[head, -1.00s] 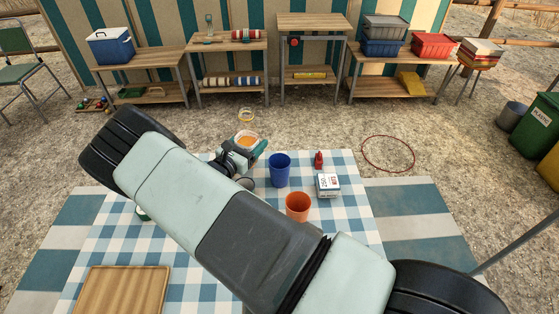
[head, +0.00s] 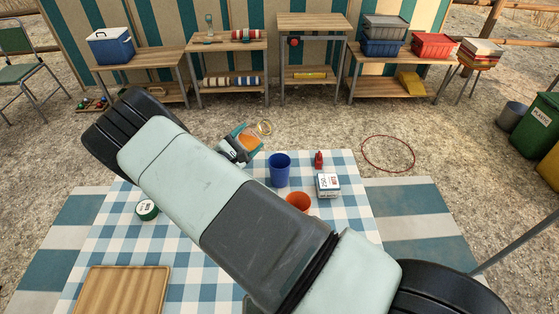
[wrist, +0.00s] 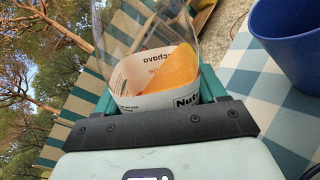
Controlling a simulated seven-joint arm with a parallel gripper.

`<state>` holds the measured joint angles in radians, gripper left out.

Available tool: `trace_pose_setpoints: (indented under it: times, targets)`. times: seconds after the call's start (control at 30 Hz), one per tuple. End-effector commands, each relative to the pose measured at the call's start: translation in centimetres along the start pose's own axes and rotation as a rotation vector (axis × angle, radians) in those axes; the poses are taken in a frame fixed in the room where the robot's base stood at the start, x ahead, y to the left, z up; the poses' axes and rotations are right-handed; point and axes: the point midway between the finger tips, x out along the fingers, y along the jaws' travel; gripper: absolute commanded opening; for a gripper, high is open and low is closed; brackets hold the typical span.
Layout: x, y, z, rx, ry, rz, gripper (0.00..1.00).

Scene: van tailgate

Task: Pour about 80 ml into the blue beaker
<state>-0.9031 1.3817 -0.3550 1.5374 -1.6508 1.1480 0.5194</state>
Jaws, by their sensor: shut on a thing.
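My gripper (head: 240,151) is shut on a clear bottle (head: 243,138) with orange liquid and a pale printed label. In the wrist view the bottle (wrist: 150,82) sits between the jaws, and the liquid's surface slants across it, so the bottle is tilted. Its rim (head: 264,128) leans to the right in the head view. The blue beaker (head: 279,168) stands upright on the checked cloth, to the right of the bottle and below it in the picture; it also shows in the wrist view (wrist: 288,45). I see no stream, and the beaker's contents are hidden.
An orange cup (head: 298,201), partly behind my arm, stands near the beaker. A white box (head: 328,185) and a small red bottle (head: 319,160) are to its right. A green-rimmed roll (head: 147,210) and a wooden board (head: 122,290) lie on the left of the cloth (head: 190,236).

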Motion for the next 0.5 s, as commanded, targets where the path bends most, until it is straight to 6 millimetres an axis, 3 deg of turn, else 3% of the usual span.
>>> trace_pose_setpoints:
  times: [0.5]
  targets:
    - [0.0, 0.6, -2.3, 0.334, 0.023, 0.002, 0.29]
